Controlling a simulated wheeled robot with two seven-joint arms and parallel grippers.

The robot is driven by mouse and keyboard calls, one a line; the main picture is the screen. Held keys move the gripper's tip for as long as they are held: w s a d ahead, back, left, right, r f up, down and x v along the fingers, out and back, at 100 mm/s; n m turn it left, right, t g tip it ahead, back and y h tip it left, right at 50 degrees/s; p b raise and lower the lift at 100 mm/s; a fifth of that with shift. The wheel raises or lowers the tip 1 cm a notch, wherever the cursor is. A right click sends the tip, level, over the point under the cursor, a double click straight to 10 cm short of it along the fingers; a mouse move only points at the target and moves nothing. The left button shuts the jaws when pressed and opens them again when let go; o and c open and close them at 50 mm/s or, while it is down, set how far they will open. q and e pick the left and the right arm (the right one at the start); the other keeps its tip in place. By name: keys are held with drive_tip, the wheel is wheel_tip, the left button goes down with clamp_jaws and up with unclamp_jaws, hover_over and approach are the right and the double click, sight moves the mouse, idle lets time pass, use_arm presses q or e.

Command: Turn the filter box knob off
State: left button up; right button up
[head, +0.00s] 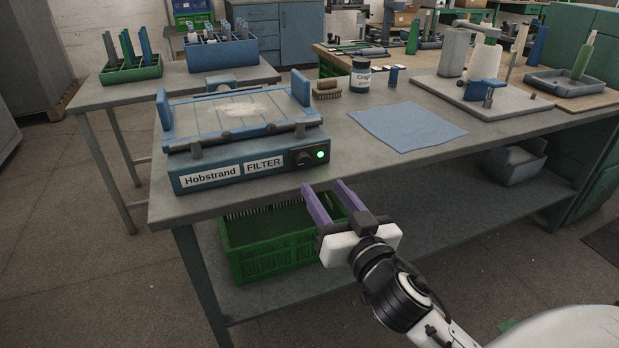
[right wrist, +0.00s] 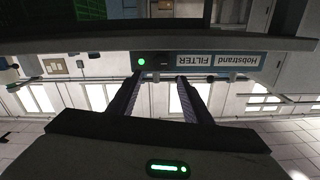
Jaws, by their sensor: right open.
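The blue filter box (head: 243,135) stands on the near left of the workbench. Its front carries "Hobstrand" and "FILTER" labels, a dark knob (head: 304,158) and a lit green lamp (head: 320,155) to the right of the knob. In the right wrist view the box front shows upside down, with the lamp (right wrist: 141,62) lit and the dark knob (right wrist: 160,60) beside it. My right gripper (head: 321,187) is open and empty, with purple fingers apart, in front of and below the knob. It touches nothing that I can see. My left gripper is not in view.
The bench (head: 380,160) has its front edge just below the box. A green crate (head: 262,252) sits on the lower shelf. A blue cloth (head: 408,126), a dark jar (head: 360,78) and a brush (head: 327,91) lie to the right. Behind stands a table with racks.

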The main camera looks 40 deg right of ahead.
sight(305, 163)
drive_tip(key=x, duration=0.9)
drive_tip(key=c, duration=1.1)
